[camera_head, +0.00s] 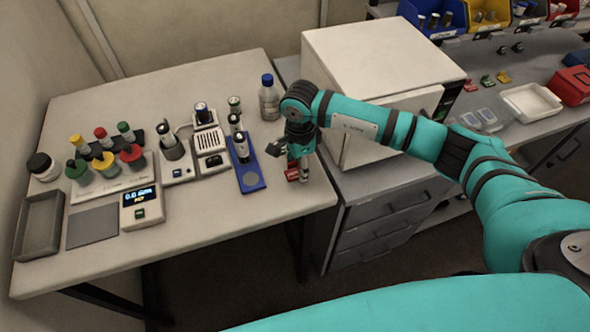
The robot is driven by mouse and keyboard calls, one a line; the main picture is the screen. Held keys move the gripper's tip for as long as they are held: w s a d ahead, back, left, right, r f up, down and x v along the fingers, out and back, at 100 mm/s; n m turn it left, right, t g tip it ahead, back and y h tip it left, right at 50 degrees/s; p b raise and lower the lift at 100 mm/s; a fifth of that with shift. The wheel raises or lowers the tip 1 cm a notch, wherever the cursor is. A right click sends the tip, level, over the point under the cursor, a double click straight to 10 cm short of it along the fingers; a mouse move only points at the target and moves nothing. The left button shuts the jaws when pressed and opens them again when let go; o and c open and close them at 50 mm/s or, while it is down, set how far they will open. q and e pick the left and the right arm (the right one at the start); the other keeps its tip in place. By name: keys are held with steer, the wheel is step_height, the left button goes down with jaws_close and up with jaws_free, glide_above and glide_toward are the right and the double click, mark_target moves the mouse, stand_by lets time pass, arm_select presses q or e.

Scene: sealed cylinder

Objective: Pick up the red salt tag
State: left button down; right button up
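A small red piece (292,172) shows at the right edge of the pale table, right below my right gripper. It may be the red salt tag, but it is partly hidden and too small to read. My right gripper (289,154) points down over this table edge, right of the blue stand. Its fingers are small and dark, and I cannot tell whether they touch or hold the red piece. My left gripper is out of view.
The blue stand (250,180) holding vials and a blue-capped bottle (269,98) are close to my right gripper. A white box-shaped device (375,65) stands behind my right arm. The table's front right is clear. A grey tray (40,225) lies at left.

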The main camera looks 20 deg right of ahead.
steer(key=shift+c, duration=0.5)
steer(key=shift+r, duration=0.15)
